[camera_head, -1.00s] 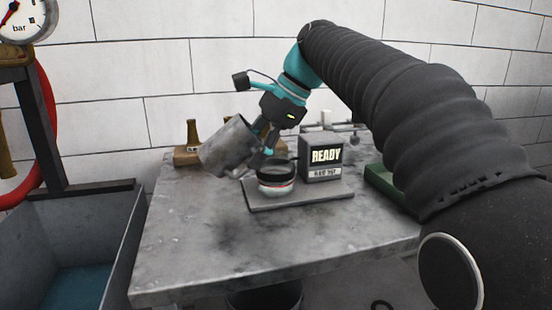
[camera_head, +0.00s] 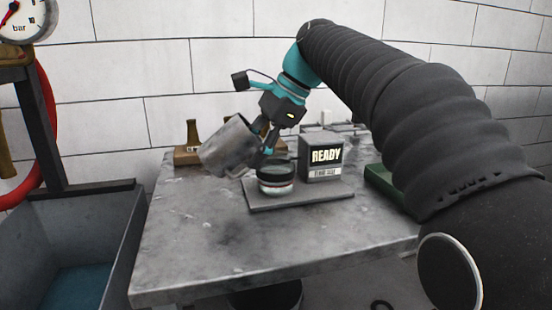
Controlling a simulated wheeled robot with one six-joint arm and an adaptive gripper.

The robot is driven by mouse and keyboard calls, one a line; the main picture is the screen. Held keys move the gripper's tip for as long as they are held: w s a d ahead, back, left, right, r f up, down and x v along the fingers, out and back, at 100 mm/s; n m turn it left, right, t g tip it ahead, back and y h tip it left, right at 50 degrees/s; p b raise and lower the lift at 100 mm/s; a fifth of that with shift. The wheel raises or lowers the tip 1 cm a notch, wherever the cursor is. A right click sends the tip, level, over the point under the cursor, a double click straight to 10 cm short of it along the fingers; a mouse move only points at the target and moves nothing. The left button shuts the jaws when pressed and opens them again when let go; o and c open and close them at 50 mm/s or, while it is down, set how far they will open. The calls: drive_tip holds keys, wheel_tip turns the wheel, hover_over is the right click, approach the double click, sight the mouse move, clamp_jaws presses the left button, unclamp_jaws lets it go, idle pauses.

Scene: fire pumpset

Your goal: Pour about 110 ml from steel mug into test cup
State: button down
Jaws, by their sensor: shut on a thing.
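The test cup (camera_head: 275,179) stands upright on a grey plate (camera_head: 318,194), with a dark band, a thin red line and a pale lower part. No stream of liquid can be made out between mug and cup. The mug's inside and liquid level are hidden.
A wooden holder (camera_head: 190,152) is behind the mug, a green object (camera_head: 383,181) at the right. The front of the grey table (camera_head: 230,245) is clear.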

sight(232, 155)
drive_tip(key=shift+r, duration=0.1)
drive_tip(key=a+h, duration=0.1)
drive_tip(key=h, duration=0.1)
drive_tip(key=a+t+h, duration=0.1)
drive_tip(key=h, duration=0.1)
drive_tip(key=s+a+f+h, duration=0.1)
drive_tip(key=a+h, duration=0.1)
drive_tip(key=h, duration=0.1)
drive_tip(key=shift+n+t, duration=0.3)
drive_tip(key=shift+n, duration=0.1)
drive_tip(key=shift+s+a+t+h, duration=0.15)
drive_tip(key=shift+a+t+h, duration=0.15)
drive_tip(key=shift+a+h, duration=0.95)
drive_tip(key=shift+d+h, duration=0.25)
drive_tip(key=shift+d, duration=0.15)
idle(0.6)
